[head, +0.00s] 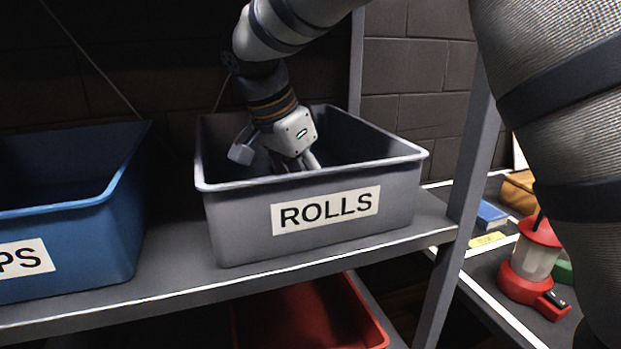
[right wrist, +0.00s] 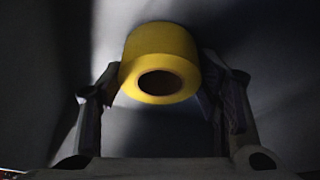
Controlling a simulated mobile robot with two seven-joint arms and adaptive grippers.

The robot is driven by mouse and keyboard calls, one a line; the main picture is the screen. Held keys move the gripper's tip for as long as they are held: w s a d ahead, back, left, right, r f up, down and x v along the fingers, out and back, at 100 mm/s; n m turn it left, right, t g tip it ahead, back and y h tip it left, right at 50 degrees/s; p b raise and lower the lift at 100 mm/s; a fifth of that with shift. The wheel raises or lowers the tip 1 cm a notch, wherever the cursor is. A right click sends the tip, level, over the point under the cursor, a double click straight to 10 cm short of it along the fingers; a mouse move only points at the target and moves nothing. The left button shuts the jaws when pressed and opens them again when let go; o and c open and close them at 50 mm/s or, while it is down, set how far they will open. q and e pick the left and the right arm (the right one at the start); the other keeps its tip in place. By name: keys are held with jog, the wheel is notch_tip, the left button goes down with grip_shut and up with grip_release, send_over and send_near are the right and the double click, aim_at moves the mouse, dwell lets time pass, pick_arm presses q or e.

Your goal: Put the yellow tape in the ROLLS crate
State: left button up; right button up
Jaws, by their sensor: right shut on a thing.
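The grey ROLLS crate (head: 400,190) stands on the shelf in the middle of the head view, with its white label facing front. My right gripper (head: 292,163) reaches down into this crate from above, and its fingertips are partly hidden behind the front rim. In the right wrist view the yellow tape (right wrist: 160,43), a roll with a dark round hole, sits between the two fingers, which are shut on it. The tape is hidden in the head view. Whether it touches the crate floor I cannot tell. My left gripper is out of view.
A blue crate (head: 115,225) with a partly cut-off label stands to the left on the same shelf (head: 180,285). A red bin (head: 310,315) is below. A grey post (head: 455,220) rises at the right. Beyond it, a red lantern (head: 533,262) and a blue box (head: 491,215) lie on another surface.

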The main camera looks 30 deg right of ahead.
jog(key=shift+a, duration=0.15)
jog(key=shift+w+f, duration=0.1)
jog(key=shift+w, duration=0.15)
jog(key=o, duration=1.2)
jog(key=shift+w+f, duration=0.1)
jog(key=shift+w, duration=0.05)
jog(key=shift+o, duration=1.1)
jog(key=v, duration=0.7)
jog(key=shift+r, duration=0.4)
jog(key=shift+a, duration=0.1)
